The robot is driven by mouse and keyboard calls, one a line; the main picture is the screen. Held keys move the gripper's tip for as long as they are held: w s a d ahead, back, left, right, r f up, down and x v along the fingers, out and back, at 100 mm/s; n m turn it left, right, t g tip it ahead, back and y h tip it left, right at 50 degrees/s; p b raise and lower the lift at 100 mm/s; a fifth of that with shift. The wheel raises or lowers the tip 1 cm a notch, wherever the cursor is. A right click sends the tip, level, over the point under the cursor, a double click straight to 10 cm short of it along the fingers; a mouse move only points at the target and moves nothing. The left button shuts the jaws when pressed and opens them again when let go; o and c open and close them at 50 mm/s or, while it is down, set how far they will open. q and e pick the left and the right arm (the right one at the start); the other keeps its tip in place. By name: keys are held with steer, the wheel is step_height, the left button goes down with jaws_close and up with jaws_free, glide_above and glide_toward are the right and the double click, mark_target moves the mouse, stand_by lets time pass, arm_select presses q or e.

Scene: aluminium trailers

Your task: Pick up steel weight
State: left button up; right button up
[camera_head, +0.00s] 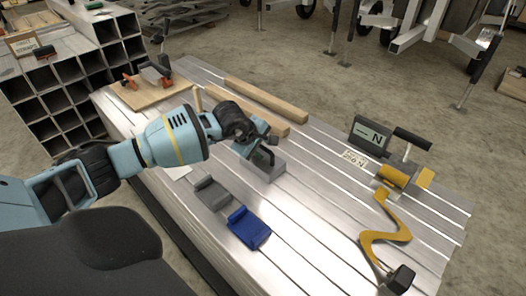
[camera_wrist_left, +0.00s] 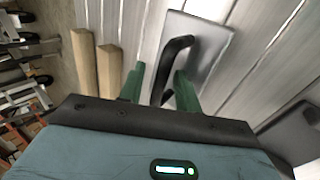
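The steel weight (camera_head: 268,170) is a grey metal block with a black handle, lying on the slatted aluminium surface. It also shows in the left wrist view (camera_wrist_left: 212,52), its black bent handle (camera_wrist_left: 173,62) nearest to me. My left gripper (camera_head: 257,148) is right over the weight. In the left wrist view its two green fingers (camera_wrist_left: 160,88) are apart, with the handle between them. I see no clear contact between fingers and handle. In the head view the wrist and fingers partly cover the weight. My right gripper is in neither view.
A grey block (camera_head: 212,194) and a blue block (camera_head: 248,230) lie in front of the weight. Two wooden bars (camera_head: 265,100) lie behind it. A wooden board (camera_head: 150,93) holds clamps at far left.

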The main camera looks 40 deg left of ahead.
arm_select(q)
steer(key=shift+c, duration=0.4)
jaws_close()
stand_by(0.9)
steer(key=shift+w+r, duration=0.15)
steer(key=shift+r, duration=0.1)
